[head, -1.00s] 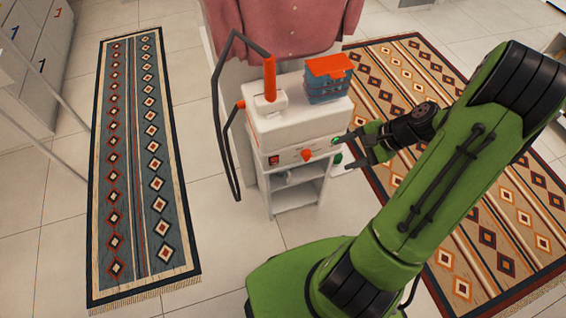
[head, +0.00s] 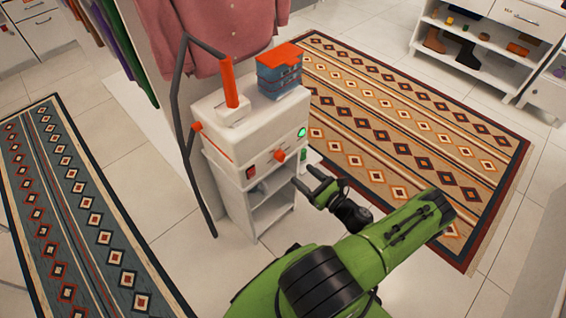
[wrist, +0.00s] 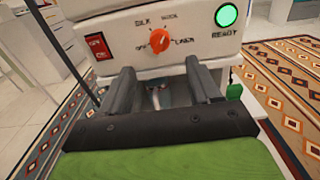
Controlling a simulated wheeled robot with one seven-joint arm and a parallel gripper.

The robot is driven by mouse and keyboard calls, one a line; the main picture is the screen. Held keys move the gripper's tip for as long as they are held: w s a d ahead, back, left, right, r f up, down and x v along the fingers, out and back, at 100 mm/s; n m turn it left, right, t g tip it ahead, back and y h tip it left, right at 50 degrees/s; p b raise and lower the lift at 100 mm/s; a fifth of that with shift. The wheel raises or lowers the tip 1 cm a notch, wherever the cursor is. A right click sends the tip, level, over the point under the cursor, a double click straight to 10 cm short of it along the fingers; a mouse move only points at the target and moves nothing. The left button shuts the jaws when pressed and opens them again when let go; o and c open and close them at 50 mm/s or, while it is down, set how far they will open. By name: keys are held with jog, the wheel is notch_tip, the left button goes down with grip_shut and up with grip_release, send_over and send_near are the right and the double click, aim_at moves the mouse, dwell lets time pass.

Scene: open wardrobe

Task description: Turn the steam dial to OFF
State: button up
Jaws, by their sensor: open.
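The orange steam dial (head: 279,156) is on the front of a white steamer unit (head: 225,140). In the wrist view the dial (wrist: 160,40) sits among the words OFF, SILK, WOOL and LINEN, with OFF at its left. I cannot tell surely which word it points to. My gripper (head: 305,176) is open and empty, in front of the unit and to the right of the dial in the head view. In the wrist view its two fingers (wrist: 160,76) are spread below the dial and appear apart from it.
A red switch (wrist: 98,46) is left of the dial, and a lit green READY light (wrist: 227,16) is right of it. An orange-handled iron (head: 230,85) and a blue box with an orange lid (head: 280,75) stand on top. Patterned rugs (head: 400,120) cover the floor.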

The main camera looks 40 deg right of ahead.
aim_at(281, 157)
jog(key=w+b, duration=0.1)
jog(key=w, duration=0.8)
jog(key=shift+w+b, duration=0.25)
jog(key=shift+b, duration=0.15)
jog(key=shift+a, duration=0.1)
jog(key=shift+c, duration=0.3)
jog(key=c, duration=1)
